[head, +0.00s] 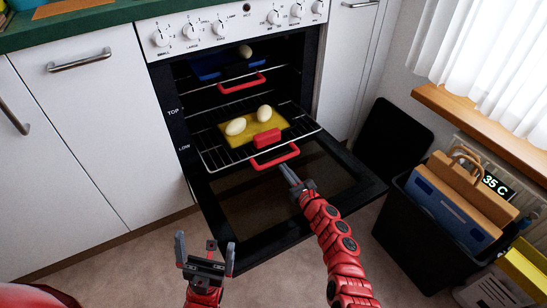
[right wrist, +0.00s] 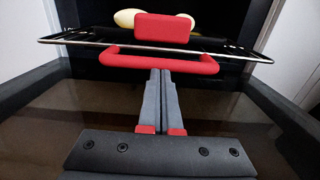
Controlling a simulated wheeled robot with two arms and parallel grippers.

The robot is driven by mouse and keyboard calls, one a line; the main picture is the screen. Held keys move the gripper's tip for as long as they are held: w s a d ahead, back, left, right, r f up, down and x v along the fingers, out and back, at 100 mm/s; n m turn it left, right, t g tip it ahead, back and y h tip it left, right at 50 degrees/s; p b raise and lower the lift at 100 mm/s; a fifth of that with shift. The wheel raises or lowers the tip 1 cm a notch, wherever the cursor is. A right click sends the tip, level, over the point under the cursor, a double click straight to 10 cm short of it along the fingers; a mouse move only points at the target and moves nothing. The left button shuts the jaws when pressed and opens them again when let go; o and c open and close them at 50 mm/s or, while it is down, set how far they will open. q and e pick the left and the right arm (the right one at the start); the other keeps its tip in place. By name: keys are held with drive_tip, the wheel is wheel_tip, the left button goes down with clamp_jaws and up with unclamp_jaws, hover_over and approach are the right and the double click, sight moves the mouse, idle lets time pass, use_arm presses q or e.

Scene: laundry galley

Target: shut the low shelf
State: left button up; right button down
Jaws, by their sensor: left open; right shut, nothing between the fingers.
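The low shelf (head: 222,157) is a wire rack beside the LOW label, slid part way out of the oven. Its red handle (head: 276,156) is at the front edge; it also shows in the right wrist view (right wrist: 115,58). On the rack lie a yellow board (head: 236,130) with two pale egg-shaped things (head: 236,126) and a red block (head: 267,138). My right gripper (head: 284,169) is shut and empty, its tips at the handle's front bar; I cannot tell if they touch. My left gripper (head: 206,247) is open and empty, low in front of the oven.
The oven door (head: 365,190) is folded down below the rack. The top shelf's red handle (head: 242,84) is inside, with a blue thing (head: 215,66) behind it. A black bin (head: 400,232) holding boxes stands at the right. Floor at the left is clear.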

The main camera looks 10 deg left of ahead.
drive_tip(key=shift+w+a, duration=0.1)
drive_tip(key=shift+w, duration=0.05)
idle(0.6)
drive_tip(key=shift+w+a+b, duration=0.4)
drive_tip(key=shift+w+b, duration=0.1)
drive_tip(key=shift+b, duration=0.2)
drive_tip(key=shift+w+a, duration=0.1)
